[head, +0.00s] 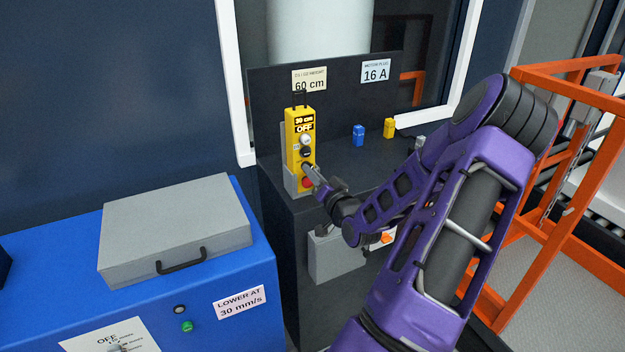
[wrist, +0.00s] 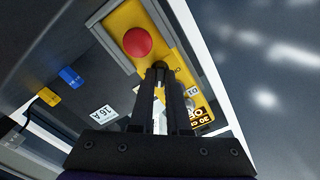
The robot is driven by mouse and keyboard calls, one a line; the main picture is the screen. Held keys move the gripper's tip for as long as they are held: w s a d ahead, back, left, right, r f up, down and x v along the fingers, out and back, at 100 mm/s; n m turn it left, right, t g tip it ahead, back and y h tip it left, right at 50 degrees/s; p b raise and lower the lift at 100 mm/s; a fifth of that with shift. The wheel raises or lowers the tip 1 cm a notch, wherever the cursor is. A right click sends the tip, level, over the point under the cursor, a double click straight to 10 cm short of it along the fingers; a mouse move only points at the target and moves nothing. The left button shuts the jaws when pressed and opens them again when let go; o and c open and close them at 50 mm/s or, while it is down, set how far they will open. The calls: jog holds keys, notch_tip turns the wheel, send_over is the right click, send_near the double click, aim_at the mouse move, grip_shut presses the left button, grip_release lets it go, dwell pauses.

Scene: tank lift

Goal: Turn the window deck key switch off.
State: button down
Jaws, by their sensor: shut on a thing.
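A yellow control box (head: 299,136) stands upright at the left end of the dark window deck (head: 351,175). Its display (head: 304,124) reads "30 cm" and "OFF". A red button (head: 307,183) is low on its face and also shows large in the wrist view (wrist: 138,42). My gripper (head: 312,170) is at the face of the box, just above the red button. In the wrist view its fingertips (wrist: 161,68) are closed together on a small dark piece, apparently the key switch. The fingers hide most of the key, so its angle cannot be told.
A blue plug (head: 358,134) and a yellow plug (head: 389,128) stand on the deck to the right, below a "16 A" sign (head: 375,72). A blue cabinet (head: 252,257) bearing a grey case (head: 175,225) is at front left. Orange railing (head: 563,215) stands at right.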

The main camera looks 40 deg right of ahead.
jog(key=n+b, duration=0.3)
jog(key=shift+w+f+n, duration=0.1)
jog(key=shift+f+n, duration=0.05)
jog(key=shift+n, duration=0.25)
jog(key=shift+n+b, duration=1.1)
jog(key=shift+n, duration=0.8)
jog(key=c, duration=1.2)
grip_release()
jog(key=shift+o, duration=0.2)
jog(key=shift+s, duration=0.2)
jog(key=p+v, duration=1)
jog(key=v, duration=0.7)
jog(key=shift+r, duration=0.25)
